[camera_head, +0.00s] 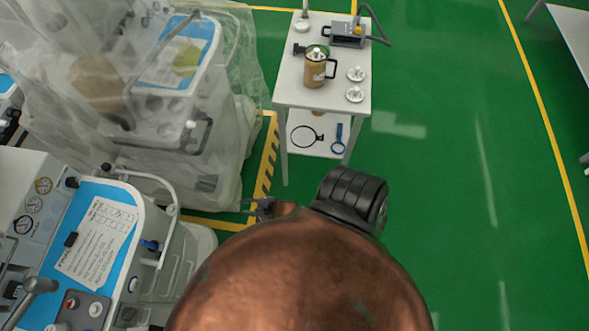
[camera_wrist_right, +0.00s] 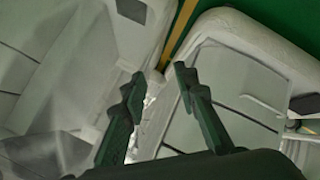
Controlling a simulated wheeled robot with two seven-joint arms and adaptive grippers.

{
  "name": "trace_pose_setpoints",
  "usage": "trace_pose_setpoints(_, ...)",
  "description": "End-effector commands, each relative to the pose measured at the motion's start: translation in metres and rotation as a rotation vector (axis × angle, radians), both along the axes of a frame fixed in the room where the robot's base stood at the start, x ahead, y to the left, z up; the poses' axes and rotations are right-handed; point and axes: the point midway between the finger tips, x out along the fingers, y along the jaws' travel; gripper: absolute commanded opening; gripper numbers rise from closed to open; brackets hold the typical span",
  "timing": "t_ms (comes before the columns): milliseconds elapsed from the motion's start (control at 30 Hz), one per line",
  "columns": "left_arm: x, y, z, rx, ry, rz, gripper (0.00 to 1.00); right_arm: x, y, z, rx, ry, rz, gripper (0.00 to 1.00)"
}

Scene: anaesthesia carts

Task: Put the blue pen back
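A small blue object (camera_head: 149,245), which may be the blue pen, sits at the right edge of the near cart's blue top (camera_head: 65,205) in the head view. It is too small to tell for sure. My right gripper (camera_head: 258,208) is to the right of and beyond it, past the cart's rail, with my copper-coloured arm behind it. In the right wrist view the right gripper (camera_wrist_right: 160,77) has its two fingers apart with nothing between them. My left gripper is not in view.
A plastic-wrapped cart (camera_head: 225,110) stands at the back left. A white trolley (camera_head: 290,85) at the back holds a brown jug (camera_head: 315,68), metal parts and, on its lower shelf, a blue-handled tool (camera_head: 338,138). A white note (camera_head: 95,240) lies on the near cart.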

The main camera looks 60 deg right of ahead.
Motion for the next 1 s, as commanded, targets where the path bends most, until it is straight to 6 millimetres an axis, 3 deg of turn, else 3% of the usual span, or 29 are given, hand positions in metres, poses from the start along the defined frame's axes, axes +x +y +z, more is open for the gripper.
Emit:
trace_pose_setpoints(33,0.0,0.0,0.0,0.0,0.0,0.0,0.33,-0.037,-0.007,-0.039,0.037,0.1,-0.067,0.28)
trace_pose_setpoints(167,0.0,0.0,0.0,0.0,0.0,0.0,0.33,-0.136,-0.022,-0.117,0.127,0.335,-0.256,0.28)
trace_pose_setpoints(200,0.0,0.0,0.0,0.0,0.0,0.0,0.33,-0.169,-0.024,-0.137,0.151,0.404,-0.317,0.28)
trace_pose_setpoints(300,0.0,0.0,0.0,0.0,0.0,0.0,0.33,-0.25,-0.026,-0.175,0.196,0.563,-0.462,0.28)
trace_pose_setpoints(400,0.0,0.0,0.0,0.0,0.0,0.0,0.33,-0.32,-0.024,-0.198,0.227,0.688,-0.586,0.28)
trace_pose_setpoints(500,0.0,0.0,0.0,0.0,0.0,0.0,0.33,-0.37,-0.022,-0.209,0.241,0.773,-0.675,0.28)
trace_pose_setpoints(600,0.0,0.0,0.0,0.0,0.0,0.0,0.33,-0.398,-0.02,-0.213,0.248,0.818,-0.725,0.28)
trace_pose_setpoints(667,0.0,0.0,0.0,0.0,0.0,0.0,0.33,-0.405,-0.019,-0.214,0.25,0.83,-0.74,0.28)
trace_pose_setpoints(1000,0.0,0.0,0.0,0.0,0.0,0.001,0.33,-0.407,-0.02,-0.214,0.25,0.834,-0.743,0.28)
